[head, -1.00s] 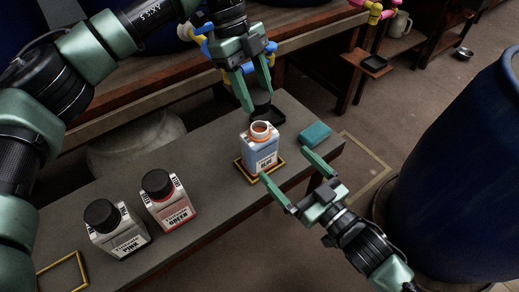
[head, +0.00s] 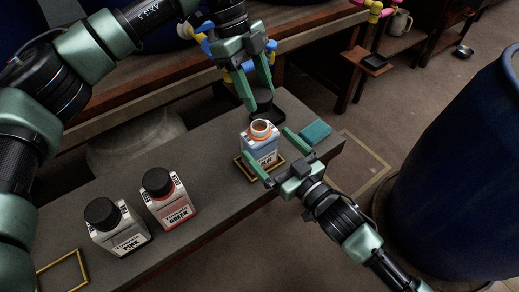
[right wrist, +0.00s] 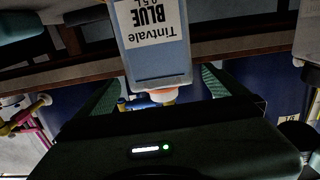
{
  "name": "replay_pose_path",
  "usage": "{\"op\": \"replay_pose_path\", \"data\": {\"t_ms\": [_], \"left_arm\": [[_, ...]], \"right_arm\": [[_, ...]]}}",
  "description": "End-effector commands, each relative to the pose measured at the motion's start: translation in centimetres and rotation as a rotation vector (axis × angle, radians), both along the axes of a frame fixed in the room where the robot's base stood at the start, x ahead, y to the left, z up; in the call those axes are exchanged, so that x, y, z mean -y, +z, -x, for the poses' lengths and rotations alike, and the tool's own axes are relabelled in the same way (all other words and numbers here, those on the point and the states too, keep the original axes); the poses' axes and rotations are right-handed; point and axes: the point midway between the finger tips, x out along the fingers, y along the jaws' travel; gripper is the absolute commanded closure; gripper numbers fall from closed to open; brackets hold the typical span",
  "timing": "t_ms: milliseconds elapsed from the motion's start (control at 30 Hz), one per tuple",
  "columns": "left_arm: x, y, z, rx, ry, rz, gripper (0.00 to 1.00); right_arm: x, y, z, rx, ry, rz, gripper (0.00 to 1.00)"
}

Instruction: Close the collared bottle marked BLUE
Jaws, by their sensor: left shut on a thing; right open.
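The bottle marked BLUE (head: 261,151) stands upright and uncapped on the bench, its orange-collared mouth open. In the right wrist view the BLUE bottle (right wrist: 155,50) appears upside down, its label readable. My right gripper (head: 267,146) is open, with its fingers on either side of the bottle; I cannot tell if they touch it. My left gripper (head: 258,101) is shut on a black cap (head: 264,97), above and behind the bottle's mouth, apart from it.
The bottle stands at a yellow frame (head: 240,167). A black tray (head: 277,115) lies behind it and a teal block (head: 315,132) to its right. Capped bottles marked PINK (head: 122,235) and GREEN (head: 172,205) stand left. A blue vat (head: 455,170) stands at right.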

Motion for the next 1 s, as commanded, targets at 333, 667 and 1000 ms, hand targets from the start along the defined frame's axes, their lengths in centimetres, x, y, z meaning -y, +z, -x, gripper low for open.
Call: {"op": "replay_pose_path", "data": {"t_ms": [333, 667, 1000], "left_arm": [[0.0, 0.0, 0.0, 0.0, 0.0, 0.0, 0.89], [0.0, 0.0, 0.0, 0.0, 0.0, 0.0, 0.89], [0.0, 0.0, 0.0, 0.0, 0.0, 0.0, 0.89]], "right_arm": [[-2.6, 0.0, -3.6, 0.001, 0.0, 0.001, 0.0], [-2.9, 0.0, -3.9, -0.001, 0.001, 0.001, 0.0], [-2.8, 0.0, -3.9, -0.001, 0.0, 0.001, 0.81]]}}
